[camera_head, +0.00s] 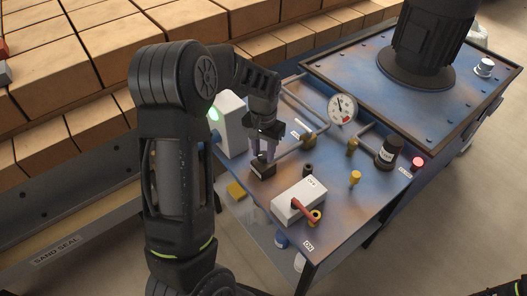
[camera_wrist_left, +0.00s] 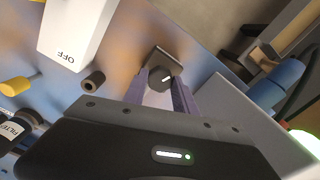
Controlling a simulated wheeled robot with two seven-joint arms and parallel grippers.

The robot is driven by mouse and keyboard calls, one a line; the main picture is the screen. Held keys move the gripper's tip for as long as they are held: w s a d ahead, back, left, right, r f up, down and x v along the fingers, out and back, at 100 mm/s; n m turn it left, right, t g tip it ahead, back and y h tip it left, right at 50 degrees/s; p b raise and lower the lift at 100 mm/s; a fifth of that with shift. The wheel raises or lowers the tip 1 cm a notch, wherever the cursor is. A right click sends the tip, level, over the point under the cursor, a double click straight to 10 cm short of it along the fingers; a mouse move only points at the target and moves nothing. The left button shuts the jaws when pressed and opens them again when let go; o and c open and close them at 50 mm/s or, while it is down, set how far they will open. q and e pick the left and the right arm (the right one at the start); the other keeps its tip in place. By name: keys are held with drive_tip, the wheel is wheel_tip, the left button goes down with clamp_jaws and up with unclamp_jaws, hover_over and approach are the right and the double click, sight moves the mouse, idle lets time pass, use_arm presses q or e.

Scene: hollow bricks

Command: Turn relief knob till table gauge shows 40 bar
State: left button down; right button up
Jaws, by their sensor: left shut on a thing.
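My left gripper (camera_head: 263,158) reaches down to the blue table and is shut on a dark square-topped knob (camera_head: 263,169). In the left wrist view the two purple-grey fingers (camera_wrist_left: 162,90) sit on either side of the knob (camera_wrist_left: 162,62), which has a short white mark on its top. The round white gauge (camera_head: 342,108) stands on the pipework to the right of the gripper. Its thin needle points roughly upward and a red patch shows low on the dial; the numbers are too small to read.
A white switch box with a red lever (camera_head: 299,200) stands close in front, right of the knob. A white box with a green light (camera_head: 232,124) is left of the gripper. Brass valves, a black filter cap (camera_head: 388,152) and a red lamp (camera_head: 417,163) line the right side.

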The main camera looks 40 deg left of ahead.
sight(263, 155)
use_arm(q)
drive_tip(key=shift+m, duration=0.4)
drive_tip(key=c, duration=1)
unclamp_jaws()
wheel_tip(263, 155, up, 8)
drive_tip(key=shift+f, duration=0.1)
